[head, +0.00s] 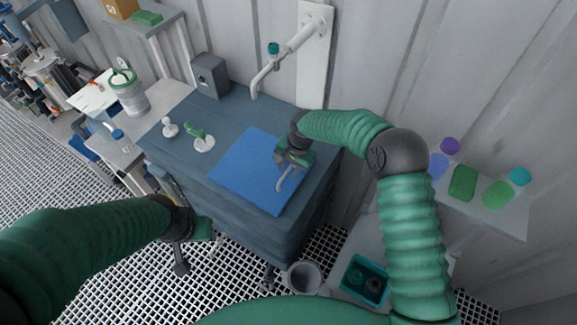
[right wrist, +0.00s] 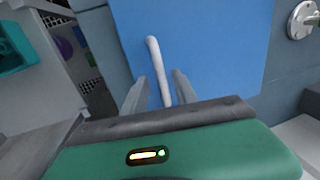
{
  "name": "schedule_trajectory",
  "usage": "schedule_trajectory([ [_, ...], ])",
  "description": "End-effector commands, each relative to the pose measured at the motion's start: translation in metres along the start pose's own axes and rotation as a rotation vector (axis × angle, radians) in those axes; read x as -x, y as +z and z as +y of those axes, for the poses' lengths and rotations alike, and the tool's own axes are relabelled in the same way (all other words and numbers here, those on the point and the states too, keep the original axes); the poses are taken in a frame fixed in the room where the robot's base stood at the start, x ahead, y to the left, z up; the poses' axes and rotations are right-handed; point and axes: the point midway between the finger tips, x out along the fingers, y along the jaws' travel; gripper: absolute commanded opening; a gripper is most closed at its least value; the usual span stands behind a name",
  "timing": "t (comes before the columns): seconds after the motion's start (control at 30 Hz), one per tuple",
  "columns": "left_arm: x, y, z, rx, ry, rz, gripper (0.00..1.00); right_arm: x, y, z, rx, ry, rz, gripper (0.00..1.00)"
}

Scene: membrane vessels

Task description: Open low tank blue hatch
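The blue hatch (head: 240,165) lies flat on top of the low dark blue-grey tank (head: 225,115) in the head view. Its pale bar handle (head: 282,184) is near the hatch's right side. My right gripper (head: 288,168) is over that side, at the handle. In the right wrist view, the handle (right wrist: 153,52) runs between the two grey fingers of my right gripper (right wrist: 160,80), with gaps on both sides; the fingers are open. The blue hatch (right wrist: 220,50) fills the background there. My left gripper (head: 198,232) hangs in front of the tank, away from the hatch; its fingers are unclear.
White and green valve handles (head: 203,142) stand on the tank left of the hatch. A pipe with a tap (head: 275,65) reaches from the wall behind it. A shelf with coloured bottles (head: 510,215) and a teal bin (head: 362,281) are at right. A grey bucket (head: 303,277) stands in front.

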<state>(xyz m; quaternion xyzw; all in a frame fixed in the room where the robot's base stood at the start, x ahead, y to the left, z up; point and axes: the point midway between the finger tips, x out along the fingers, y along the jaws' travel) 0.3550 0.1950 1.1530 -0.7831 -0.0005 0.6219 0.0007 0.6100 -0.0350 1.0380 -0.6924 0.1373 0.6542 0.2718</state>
Motion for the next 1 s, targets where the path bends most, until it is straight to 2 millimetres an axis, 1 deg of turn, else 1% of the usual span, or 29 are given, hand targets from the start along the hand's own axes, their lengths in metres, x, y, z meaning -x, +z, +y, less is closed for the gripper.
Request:
schedule_trajectory([
  [0.2, -0.0001, 0.0001, 0.0, 0.0, 0.0, 0.0, 0.46, -0.0014, 0.0005, -0.0013, 0.001, 0.0, 0.001, 0.34],
  [0.23, -0.0001, 0.0001, 0.0, 0.0, 0.0, 0.0, 0.46, -0.0014, 0.0006, -0.0014, 0.001, 0.0, 0.001, 0.33],
  [0.4, -0.0001, 0.0001, 0.0, 0.0, 0.0, 0.0, 0.46, -0.0013, 0.0004, -0.0014, 0.001, 0.001, 0.001, 0.11],
  [0.5, -0.0001, 0.0001, -0.0001, 0.0, 0.0, 0.0, 0.46, -0.0012, 0.0005, -0.0017, 0.001, 0.0, 0.001, 0.0],
  [1.0, 0.0, 0.0, 0.0, 0.0, 0.0, 0.0, 0.46, -0.0003, -0.0003, -0.002, 0.001, -0.001, 0.002, 0.0],
])
